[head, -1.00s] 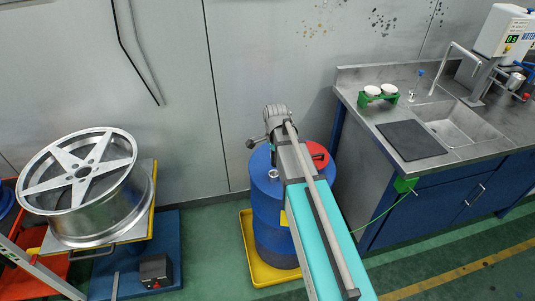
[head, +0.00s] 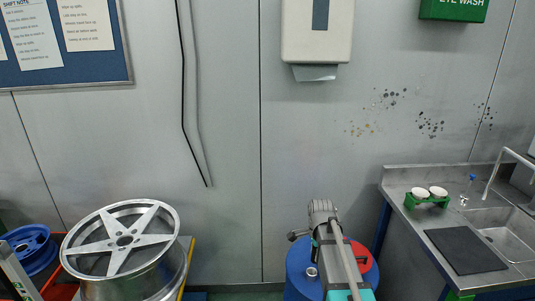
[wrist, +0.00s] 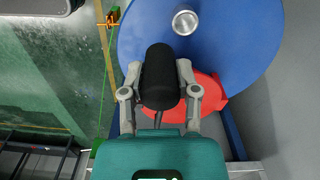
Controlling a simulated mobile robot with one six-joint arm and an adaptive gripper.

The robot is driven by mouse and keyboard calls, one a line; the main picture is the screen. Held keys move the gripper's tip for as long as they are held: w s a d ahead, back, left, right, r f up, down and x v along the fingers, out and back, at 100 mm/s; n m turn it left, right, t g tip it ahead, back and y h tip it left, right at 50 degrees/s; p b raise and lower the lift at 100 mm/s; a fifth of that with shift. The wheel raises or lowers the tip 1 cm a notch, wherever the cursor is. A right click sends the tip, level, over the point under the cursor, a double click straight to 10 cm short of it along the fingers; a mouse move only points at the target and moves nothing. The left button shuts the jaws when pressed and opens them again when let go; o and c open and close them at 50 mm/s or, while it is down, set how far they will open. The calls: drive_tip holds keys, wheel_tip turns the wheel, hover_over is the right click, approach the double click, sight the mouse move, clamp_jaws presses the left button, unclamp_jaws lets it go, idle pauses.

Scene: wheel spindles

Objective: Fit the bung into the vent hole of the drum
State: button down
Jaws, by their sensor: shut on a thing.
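The black cylindrical bung (wrist: 160,72) is held between the two grey fingers of my gripper (wrist: 159,85) in the wrist view. In the head view the dark bung (head: 291,237) sticks out left of my wrist. The blue drum (wrist: 230,45) lies beyond it, and its top also shows in the head view (head: 298,258). A round silver fitting with a pale centre, seemingly the vent hole (wrist: 186,22), is on the drum top, above and right of the bung in the wrist picture. It also shows in the head view (head: 312,272). The bung looks apart from it.
A red part (wrist: 209,100) sits on the drum top beside my gripper. A steel sink bench (head: 410,215) stands to the right, with a green cup holder (head: 427,201). A silver wheel (head: 125,240) is at the left. The wall is behind the drum.

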drive_tip(key=shift+r+p, duration=1.15)
drive_tip(key=shift+r, duration=0.35)
drive_tip(key=shift+a, duration=0.1)
